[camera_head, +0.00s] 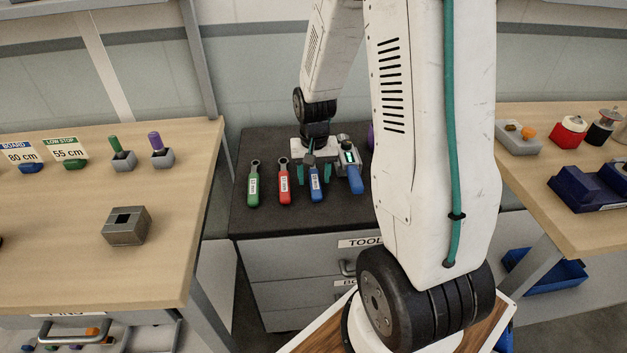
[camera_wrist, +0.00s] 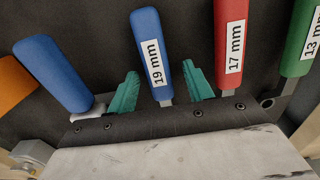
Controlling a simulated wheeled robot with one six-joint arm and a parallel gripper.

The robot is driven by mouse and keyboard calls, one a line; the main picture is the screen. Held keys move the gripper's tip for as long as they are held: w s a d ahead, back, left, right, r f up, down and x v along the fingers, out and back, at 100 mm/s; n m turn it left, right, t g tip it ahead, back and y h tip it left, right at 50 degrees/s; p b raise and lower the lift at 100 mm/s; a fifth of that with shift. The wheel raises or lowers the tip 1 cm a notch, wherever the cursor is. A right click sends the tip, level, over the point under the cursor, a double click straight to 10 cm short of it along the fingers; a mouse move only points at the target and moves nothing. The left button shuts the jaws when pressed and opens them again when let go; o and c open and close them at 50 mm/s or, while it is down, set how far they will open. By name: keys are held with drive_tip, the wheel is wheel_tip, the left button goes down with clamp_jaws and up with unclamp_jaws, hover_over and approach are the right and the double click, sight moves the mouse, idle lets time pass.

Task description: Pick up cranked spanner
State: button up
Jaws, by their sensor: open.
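Several spanners lie side by side on the dark top of a tool cabinet. A blue-handled spanner labelled 19 mm (camera_head: 316,190) lies under my gripper (camera_head: 314,173). In the wrist view my gripper (camera_wrist: 161,90) is open, with one teal finger on each side of the blue 19 mm handle (camera_wrist: 147,38) and visible gaps to both. The head end of this spanner is hidden by the gripper body. A second blue-handled tool (camera_head: 355,182), with no label seen, lies to its right; it also shows in the wrist view (camera_wrist: 52,72). I cannot tell from shape which is cranked.
A red 17 mm spanner (camera_head: 284,187) and a green 13 mm spanner (camera_head: 254,186) lie left of the 19 mm one. Wooden benches stand either side of the cabinet (camera_head: 290,225). An orange thing (camera_wrist: 12,85) lies beyond the second blue tool. The cabinet top's front is clear.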

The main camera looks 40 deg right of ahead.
sight(314, 177)
clamp_jaws()
wheel_tip(314, 177, up, 10)
idle(0.6)
drive_tip(key=shift+s+a, duration=0.1)
drive_tip(key=shift+s, duration=0.05)
drive_tip(key=shift+s+a, duration=0.55)
drive_tip(key=shift+s, duration=0.25)
drive_tip(key=shift+s+a, duration=0.55)
drive_tip(key=shift+s, duration=0.3)
drive_tip(key=shift+s+a, duration=0.55)
drive_tip(key=shift+s, duration=0.25)
